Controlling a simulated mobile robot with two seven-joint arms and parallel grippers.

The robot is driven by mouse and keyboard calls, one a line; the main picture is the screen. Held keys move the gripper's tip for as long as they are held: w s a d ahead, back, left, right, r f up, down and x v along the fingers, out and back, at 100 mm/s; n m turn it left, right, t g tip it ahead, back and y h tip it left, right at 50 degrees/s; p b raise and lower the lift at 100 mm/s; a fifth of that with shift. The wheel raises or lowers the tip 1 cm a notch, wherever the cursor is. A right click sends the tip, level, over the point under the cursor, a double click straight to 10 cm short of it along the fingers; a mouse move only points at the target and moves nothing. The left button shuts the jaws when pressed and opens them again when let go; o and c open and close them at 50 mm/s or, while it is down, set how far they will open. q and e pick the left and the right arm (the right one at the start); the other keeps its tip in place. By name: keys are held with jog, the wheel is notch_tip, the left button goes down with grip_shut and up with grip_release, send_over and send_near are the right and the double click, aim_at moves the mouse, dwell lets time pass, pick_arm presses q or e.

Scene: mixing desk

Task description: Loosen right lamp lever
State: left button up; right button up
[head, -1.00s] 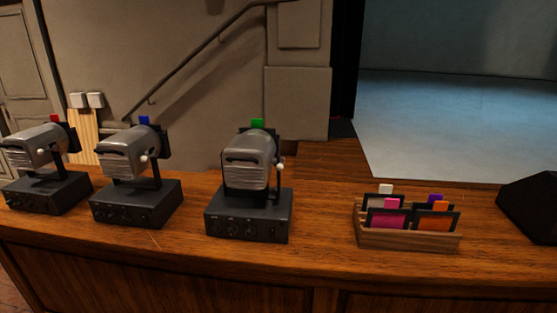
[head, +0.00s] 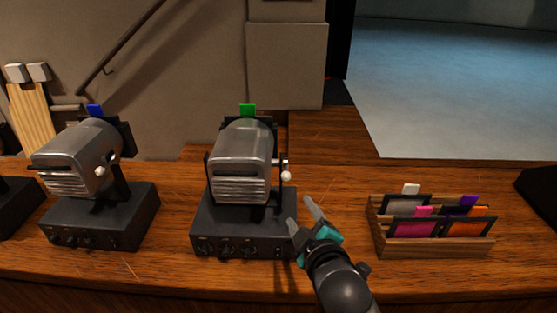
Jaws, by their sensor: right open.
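The right lamp (head: 240,165) is a grey metal lamp on a black base box (head: 243,228), with a green filter tab (head: 247,109) on top. Its lever has a small white knob (head: 286,174) on the lamp's right side. My right gripper (head: 302,210) is open and empty, in front of and below the knob, close to the right edge of the base box. I cannot tell whether a finger touches the box. My left gripper is not in view.
A lamp with a blue tab (head: 80,160) stands to the left, and part of another black base (head: 15,203) shows at the left edge. A wooden rack (head: 440,247) with several coloured filters stands to the right. A dark wedge (head: 540,195) is at the right edge.

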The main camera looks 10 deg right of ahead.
aim_at(287, 180)
pick_arm(q)
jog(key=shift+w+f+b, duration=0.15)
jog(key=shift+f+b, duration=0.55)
jog(key=shift+b, duration=0.1)
pick_arm(e)
jog(key=x, duration=0.5)
jog(key=r+x, duration=0.1)
jog(key=x, duration=0.4)
jog(key=r+x, duration=0.1)
jog(key=x, duration=0.4)
jog(key=shift+w+d+r, duration=0.1)
jog(key=shift+w+r, duration=0.05)
jog(key=shift+w, duration=0.2)
grip_shut()
